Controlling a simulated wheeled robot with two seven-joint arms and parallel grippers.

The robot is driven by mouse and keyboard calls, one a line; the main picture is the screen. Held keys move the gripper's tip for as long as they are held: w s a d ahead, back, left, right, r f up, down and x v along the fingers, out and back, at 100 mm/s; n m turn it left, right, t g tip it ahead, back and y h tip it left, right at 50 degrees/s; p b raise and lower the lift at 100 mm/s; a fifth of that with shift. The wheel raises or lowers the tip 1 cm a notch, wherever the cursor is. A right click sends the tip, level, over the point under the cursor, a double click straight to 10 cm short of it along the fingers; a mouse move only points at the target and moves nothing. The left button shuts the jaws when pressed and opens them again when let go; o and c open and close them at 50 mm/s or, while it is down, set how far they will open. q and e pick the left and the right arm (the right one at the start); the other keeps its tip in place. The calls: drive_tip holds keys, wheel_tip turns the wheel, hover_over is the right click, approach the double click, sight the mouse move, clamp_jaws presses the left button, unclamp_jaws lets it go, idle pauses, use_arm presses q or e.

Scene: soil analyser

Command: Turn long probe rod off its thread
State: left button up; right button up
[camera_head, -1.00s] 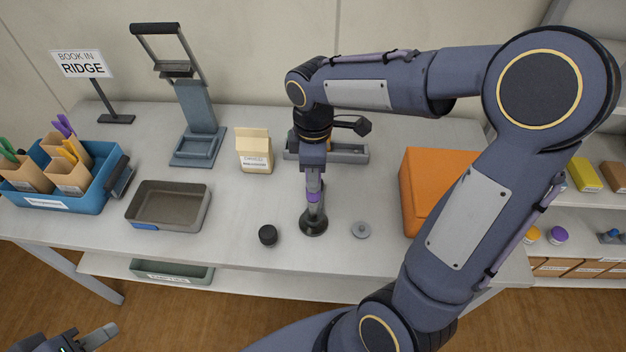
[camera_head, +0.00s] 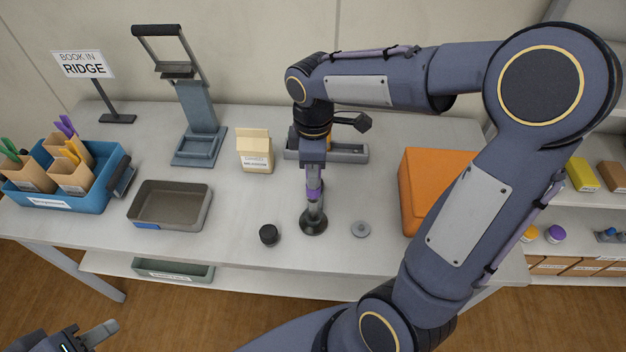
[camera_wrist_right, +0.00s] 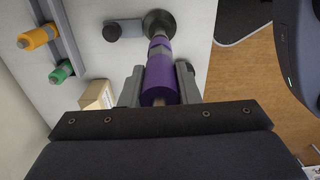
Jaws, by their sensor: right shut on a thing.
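The probe rod with a purple collar (camera_head: 315,194) stands upright in a round black base (camera_head: 313,222) on the table. My right gripper (camera_head: 313,172) comes down over the rod from above and is shut on it. In the right wrist view the purple collar (camera_wrist_right: 158,78) lies between the two grey fingers, with the base (camera_wrist_right: 160,22) beyond the rod's far end. The thread itself cannot be made out. My left gripper (camera_head: 85,340) is at the bottom left corner, partly cut off by the frame, away from the table top.
A black cap (camera_head: 269,235) and a grey disc (camera_head: 360,229) lie either side of the base. A grey rack (camera_head: 350,153) and a carton (camera_head: 254,152) stand behind. An orange case (camera_head: 412,190) is to the right, an empty tray (camera_head: 205,208) to the left.

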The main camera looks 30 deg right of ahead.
drive_tip(key=shift+r+p, duration=2.2)
drive_tip(key=shift+r, duration=0.55)
